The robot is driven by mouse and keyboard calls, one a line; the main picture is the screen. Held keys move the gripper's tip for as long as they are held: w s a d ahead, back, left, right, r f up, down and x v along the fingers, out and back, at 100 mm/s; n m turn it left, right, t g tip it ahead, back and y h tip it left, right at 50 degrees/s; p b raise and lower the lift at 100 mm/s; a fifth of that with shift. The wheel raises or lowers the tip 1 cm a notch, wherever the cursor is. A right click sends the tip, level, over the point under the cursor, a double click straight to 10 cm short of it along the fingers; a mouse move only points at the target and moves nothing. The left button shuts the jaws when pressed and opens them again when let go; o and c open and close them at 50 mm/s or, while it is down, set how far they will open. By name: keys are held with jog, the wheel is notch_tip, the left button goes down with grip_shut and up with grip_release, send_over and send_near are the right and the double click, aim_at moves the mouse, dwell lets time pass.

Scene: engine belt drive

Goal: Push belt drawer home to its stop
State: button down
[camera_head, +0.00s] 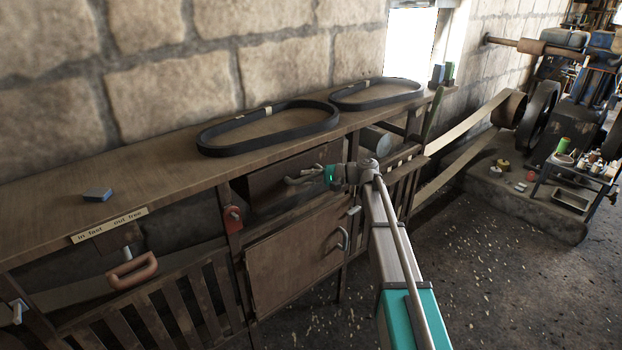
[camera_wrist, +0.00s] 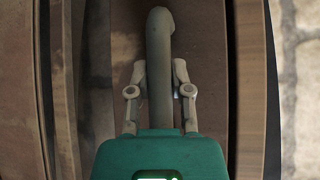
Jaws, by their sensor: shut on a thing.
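The belt drawer (camera_head: 262,185) is a dark brown wooden front under the bench top, above a cupboard door. How far it stands out is hard to tell in the head view. My gripper (camera_head: 296,180) is at the drawer front. In the wrist view, my gripper (camera_wrist: 157,75) has its two fingers on either side of a grey curved handle (camera_wrist: 160,40), shut on it. The brown drawer front (camera_wrist: 205,60) fills the view behind the handle. My gripper hides part of the handle and front in the head view.
A cupboard door (camera_head: 295,260) with a handle is below. A red lock-like part (camera_head: 233,219) is left of the drawer. Machinery stands right; the floor is open.

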jog(key=shift+w+a, duration=0.1)
jog(key=c, duration=0.6)
grip_release()
jog(key=shift+c, duration=0.2)
jog(key=shift+o, duration=0.5)
jog(key=shift+s, duration=0.2)
